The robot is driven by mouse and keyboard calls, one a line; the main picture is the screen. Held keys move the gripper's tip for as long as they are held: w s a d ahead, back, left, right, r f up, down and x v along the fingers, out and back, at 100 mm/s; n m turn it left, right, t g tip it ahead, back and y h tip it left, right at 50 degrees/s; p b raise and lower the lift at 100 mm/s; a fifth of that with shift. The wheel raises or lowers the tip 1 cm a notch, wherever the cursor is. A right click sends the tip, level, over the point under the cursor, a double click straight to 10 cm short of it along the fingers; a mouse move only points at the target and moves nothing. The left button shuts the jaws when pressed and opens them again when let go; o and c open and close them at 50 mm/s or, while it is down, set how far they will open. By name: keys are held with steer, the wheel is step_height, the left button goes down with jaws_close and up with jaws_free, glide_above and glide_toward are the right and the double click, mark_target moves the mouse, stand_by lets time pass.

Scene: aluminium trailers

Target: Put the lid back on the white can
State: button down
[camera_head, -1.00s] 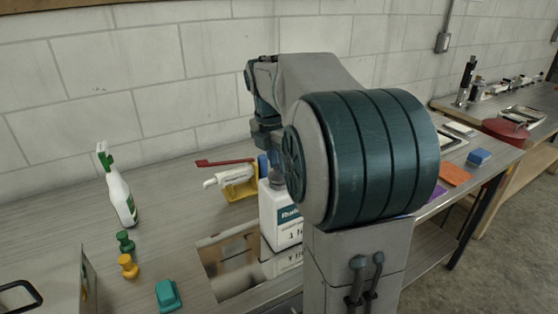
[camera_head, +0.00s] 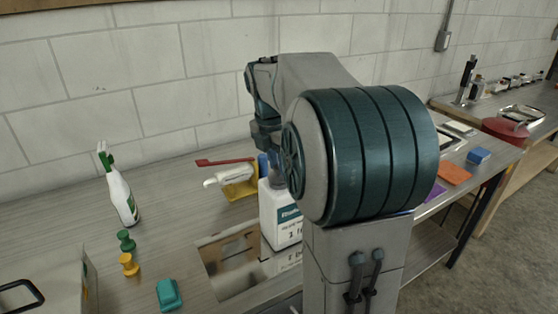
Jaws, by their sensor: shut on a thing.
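The white can (camera_head: 280,222), with a teal label band and dark print, stands upright on the workbench in the middle of the view. My arm covers its upper right side. My gripper (camera_head: 273,165) points down just above the can's top and shows only in part, close to my large forearm joint. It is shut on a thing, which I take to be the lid. The lid itself does not show clearly, so I cannot tell whether it touches the can's neck.
A yellow bin (camera_head: 240,188) with a white bottle and a red-handled tool is behind the can. A spray bottle (camera_head: 120,195), green (camera_head: 126,241) and yellow (camera_head: 129,264) knobs and a teal block (camera_head: 169,295) are at left. A reflective plate (camera_head: 228,262) lies beside the can.

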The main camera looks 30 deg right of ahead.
stand_by(0.3)
steer(key=c, duration=0.7)
jaws_free()
steer(key=shift+r+p, duration=3.3)
steer(key=shift+r, duration=0.25)
jaws_close()
